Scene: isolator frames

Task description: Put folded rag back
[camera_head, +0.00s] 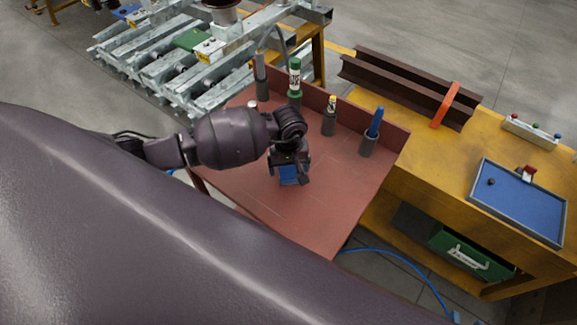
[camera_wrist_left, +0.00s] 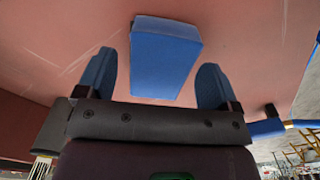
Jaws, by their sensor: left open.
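The folded rag is a blue block; it shows in the left wrist view (camera_wrist_left: 166,58) on the red-brown tabletop, between and slightly beyond my two fingers. In the head view the blue rag (camera_head: 289,175) shows under my left gripper (camera_head: 290,168), partly hidden by it. My left gripper is open, with one blue-tipped finger to each side of the rag; it also shows in the left wrist view (camera_wrist_left: 157,78). Gaps show between the rag and both fingers. My right gripper is not in view.
The red-brown table (camera_head: 330,215) has a raised back edge. A yellow bench to the right holds a blue tray (camera_head: 520,205). The table's front right is clear.

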